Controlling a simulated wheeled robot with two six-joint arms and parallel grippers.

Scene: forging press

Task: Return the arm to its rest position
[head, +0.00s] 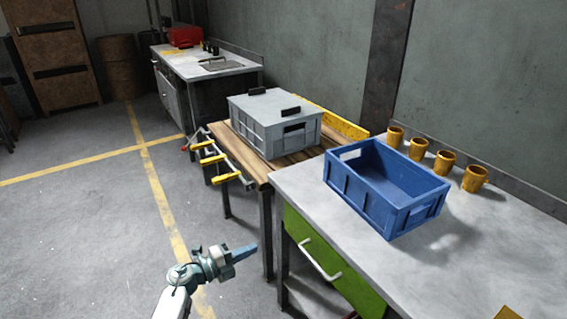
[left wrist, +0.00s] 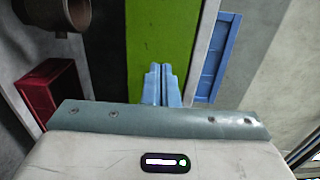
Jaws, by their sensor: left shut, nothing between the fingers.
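My left gripper (head: 244,252) is in the lower middle of the head view, left of the green drawer and lower than the tabletops. Its blue fingers are shut with nothing between them. In the left wrist view the closed fingertips (left wrist: 162,84) point up the picture in front of a green surface. The gripper appears apart from the tables. My right gripper is not in view.
A blue crate (head: 363,207) and several yellow cups (head: 419,148) stand on the grey table (head: 465,262), which has a green drawer (head: 318,262). A grey lidded crate (head: 257,125) sits on the wooden table (head: 225,133). Open floor (head: 90,230) lies left.

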